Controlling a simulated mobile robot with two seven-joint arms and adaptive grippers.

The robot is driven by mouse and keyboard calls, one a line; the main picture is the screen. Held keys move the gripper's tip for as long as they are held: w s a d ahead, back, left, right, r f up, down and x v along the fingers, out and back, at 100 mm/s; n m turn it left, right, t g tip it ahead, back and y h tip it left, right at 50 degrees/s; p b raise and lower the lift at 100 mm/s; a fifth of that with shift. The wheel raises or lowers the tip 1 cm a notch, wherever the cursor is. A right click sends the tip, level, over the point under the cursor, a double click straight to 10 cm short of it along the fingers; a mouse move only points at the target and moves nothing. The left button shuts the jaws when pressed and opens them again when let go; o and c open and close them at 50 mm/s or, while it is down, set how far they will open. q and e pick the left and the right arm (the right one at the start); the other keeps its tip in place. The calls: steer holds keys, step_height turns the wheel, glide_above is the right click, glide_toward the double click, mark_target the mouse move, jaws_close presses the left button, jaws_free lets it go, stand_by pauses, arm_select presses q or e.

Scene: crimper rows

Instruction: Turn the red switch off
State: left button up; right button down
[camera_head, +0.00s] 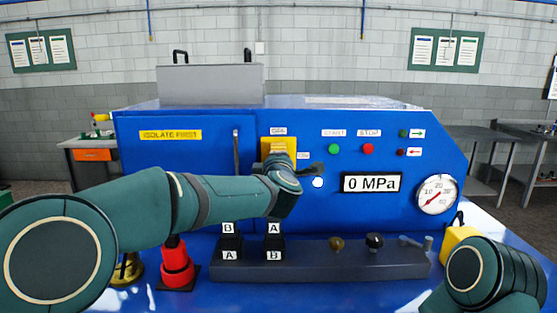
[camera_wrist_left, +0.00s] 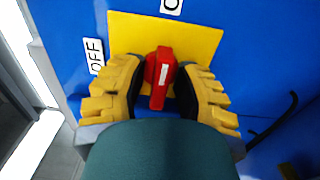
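The red switch (camera_wrist_left: 160,75) is a knob with a white mark on a yellow plate (camera_wrist_left: 207,38), on the front of the blue machine. In the left wrist view its mark points toward the top, at a partly cut-off label; the OFF label (camera_wrist_left: 95,56) is to the left. In the head view my left gripper (camera_head: 277,158) is at the yellow plate (camera_head: 290,142) and hides the knob.
A vertical handle (camera_head: 236,150) is just left of the plate. A dark rail (camera_head: 320,266) with fittings lies below my left arm.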

arm_select(q)
jaws_close()
steer(key=n+b, duration=0.3)
steer(key=shift+f+n+b, duration=0.1)
steer(key=shift+n+b, duration=0.2)
steer(key=n+b, duration=0.1)
steer(key=n, duration=0.1)
steer(key=shift+n, duration=0.4)
steer(key=n, duration=1.1)
steer(key=shift+r, duration=0.2)
steer(key=shift+n, duration=0.4)
